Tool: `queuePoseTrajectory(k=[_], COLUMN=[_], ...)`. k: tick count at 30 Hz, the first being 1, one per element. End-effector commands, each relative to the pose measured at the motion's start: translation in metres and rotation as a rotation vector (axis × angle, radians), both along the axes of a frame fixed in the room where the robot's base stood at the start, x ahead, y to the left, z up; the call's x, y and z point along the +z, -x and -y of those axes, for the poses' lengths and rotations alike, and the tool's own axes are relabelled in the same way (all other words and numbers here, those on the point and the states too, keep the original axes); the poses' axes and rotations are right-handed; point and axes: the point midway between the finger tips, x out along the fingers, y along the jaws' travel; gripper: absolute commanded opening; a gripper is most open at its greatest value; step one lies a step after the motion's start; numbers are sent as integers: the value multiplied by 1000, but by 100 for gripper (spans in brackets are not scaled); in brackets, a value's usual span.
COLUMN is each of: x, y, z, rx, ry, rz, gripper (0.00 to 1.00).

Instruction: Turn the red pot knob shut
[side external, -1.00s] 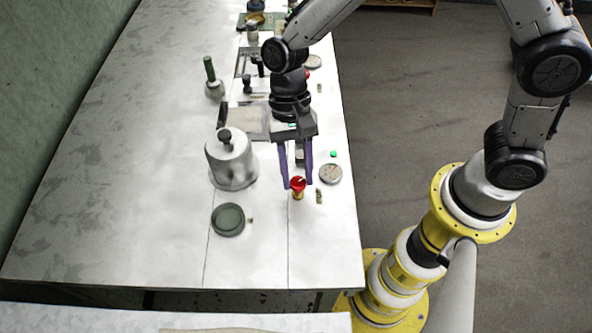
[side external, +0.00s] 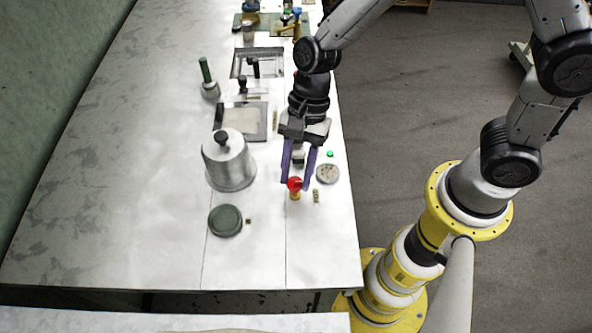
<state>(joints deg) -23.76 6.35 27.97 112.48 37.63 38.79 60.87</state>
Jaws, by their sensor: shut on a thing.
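The red pot knob (side external: 295,184) sits on a short yellow base on the white counter, near its right side. My gripper (side external: 296,185) comes down from above and behind it, with its two purple fingers on either side of the knob. The fingers are shut on the red knob. The left finger partly covers the knob's left edge, and the exact contact is too small to see. A grey metal pot (side external: 229,165) with a dark lid knob stands to the left.
A round dial (side external: 327,173) and a green light (side external: 330,154) lie close to the right of my gripper. A dark green round lid (side external: 225,220) lies at the front left. Trays and a green-handled tool (side external: 206,72) stand farther back. The counter's front is clear.

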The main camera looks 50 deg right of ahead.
Motion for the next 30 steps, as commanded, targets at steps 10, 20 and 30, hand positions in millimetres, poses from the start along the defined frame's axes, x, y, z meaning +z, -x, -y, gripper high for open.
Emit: queuePoseTrajectory(k=[10, 20, 30], x=[1, 1, 8], y=[0, 0, -2], z=[0, 0, 2], rx=[-9, -8, -9], ry=[-1, 0, -2], rz=[1, 1, 3], gripper=[0, 69, 69])
